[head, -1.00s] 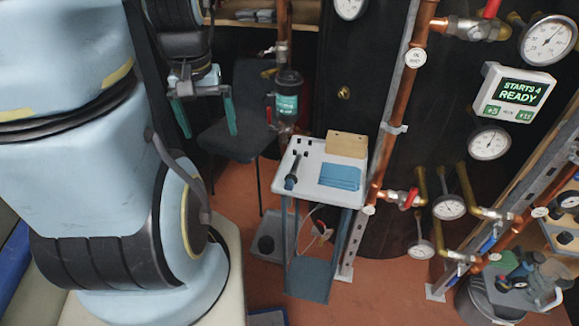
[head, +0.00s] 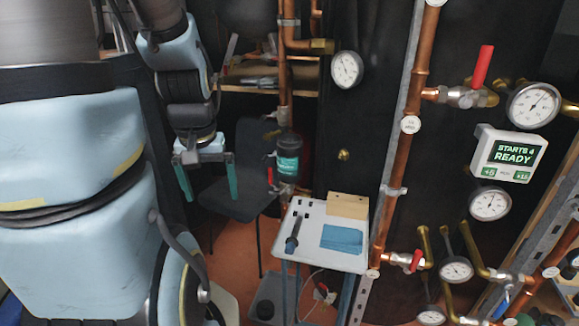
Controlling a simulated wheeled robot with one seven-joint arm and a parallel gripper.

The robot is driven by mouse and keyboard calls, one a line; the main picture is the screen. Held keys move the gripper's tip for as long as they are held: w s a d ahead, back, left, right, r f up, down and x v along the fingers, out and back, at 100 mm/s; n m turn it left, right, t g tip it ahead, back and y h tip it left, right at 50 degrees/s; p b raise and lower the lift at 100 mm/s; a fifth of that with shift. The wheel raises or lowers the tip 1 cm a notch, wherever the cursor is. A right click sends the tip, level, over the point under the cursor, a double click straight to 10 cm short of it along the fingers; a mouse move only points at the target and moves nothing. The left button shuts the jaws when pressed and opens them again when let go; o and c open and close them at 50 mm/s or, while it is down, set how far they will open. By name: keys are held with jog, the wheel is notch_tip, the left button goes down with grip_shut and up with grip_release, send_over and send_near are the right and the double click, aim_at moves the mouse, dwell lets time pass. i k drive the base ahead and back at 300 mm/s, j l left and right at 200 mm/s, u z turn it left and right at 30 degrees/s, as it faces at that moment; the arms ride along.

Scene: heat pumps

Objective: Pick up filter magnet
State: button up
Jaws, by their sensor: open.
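My gripper (head: 210,190) hangs at the left of the middle, its two teal fingers spread and nothing between them. A small dark rod with a thicker end (head: 293,237), which may be the filter magnet, lies on the left part of a white-topped stand (head: 311,258). My gripper is to the left of it in the picture and apart from it. A dark filter canister with a teal label (head: 288,158) sits on the copper pipe behind the stand. I cannot see whether a magnet is inside it.
A blue cloth (head: 341,240) and a tan block (head: 348,205) also lie on the stand. A dark chair (head: 245,200) stands behind my gripper. Copper pipes, gauges and a red-handled valve (head: 481,68) fill the right. A grey bin (head: 272,299) is on the floor.

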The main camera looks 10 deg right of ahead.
aim_at(291, 241)
jog(key=l+u, duration=0.1)
jog(key=u, duration=0.3)
jog(key=l+u, duration=0.1)
jog(key=u, duration=0.25)
jog(key=k+l+u, duration=0.1)
jog(key=u, duration=0.3)
jog(key=l+u, duration=0.1)
jog(key=u, duration=0.3)
jog(key=k+l+u, duration=0.3)
jog(key=k, duration=0.15)
jog(key=k+l+u, duration=0.25)
jog(key=k, duration=0.2)
jog(key=k+l+u, duration=0.1)
jog(key=k+u, duration=0.2)
jog(key=k, duration=0.15)
jog(key=k+l, duration=0.15)
jog(key=k, duration=0.35)
